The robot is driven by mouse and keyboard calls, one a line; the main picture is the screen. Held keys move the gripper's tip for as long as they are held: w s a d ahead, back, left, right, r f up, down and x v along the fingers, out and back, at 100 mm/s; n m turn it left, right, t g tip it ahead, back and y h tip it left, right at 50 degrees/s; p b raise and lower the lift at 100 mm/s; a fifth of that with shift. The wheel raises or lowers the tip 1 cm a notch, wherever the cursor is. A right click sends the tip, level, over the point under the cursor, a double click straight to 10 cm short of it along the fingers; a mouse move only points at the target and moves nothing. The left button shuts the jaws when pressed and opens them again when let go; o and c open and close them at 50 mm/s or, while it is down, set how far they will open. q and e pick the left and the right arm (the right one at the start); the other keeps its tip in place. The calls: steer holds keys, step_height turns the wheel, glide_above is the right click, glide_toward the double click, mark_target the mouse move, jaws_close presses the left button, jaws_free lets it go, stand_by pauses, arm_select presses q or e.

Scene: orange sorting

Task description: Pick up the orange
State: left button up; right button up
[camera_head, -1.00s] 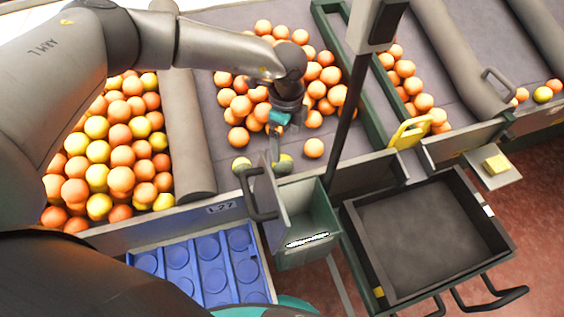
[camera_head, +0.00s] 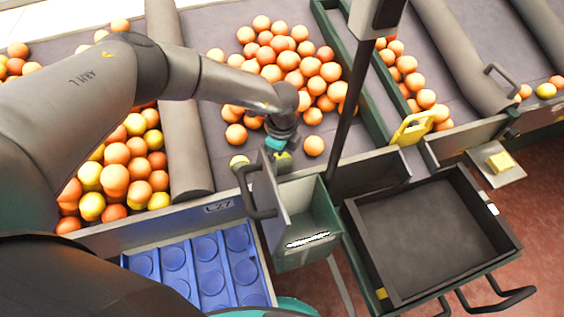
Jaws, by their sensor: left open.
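Many oranges (camera_head: 290,60) lie piled on the grey middle belt. Two yellow-green ones are near its front edge: one (camera_head: 239,161) to the left, and one (camera_head: 284,155) right at my left gripper. A single orange (camera_head: 314,146) sits a little to the right. My left gripper (camera_head: 276,160) points down at the yellow-green orange and is open. Its fingertips are partly hidden by the grey bin's raised flap, so I cannot tell whether they touch the fruit. My right gripper is not in view.
A grey-green bin (camera_head: 322,226) with a raised flap and handle (camera_head: 255,198) stands just in front of the gripper. A blue tray (camera_head: 253,284) with round recesses is at front left, an empty black crate (camera_head: 358,238) at right. A dark post (camera_head: 343,120) rises beside the belt.

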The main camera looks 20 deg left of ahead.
arm_select(q)
steer(key=shift+c, duration=0.4)
steer(key=c, duration=1.3)
steer(key=shift+r, duration=0.15)
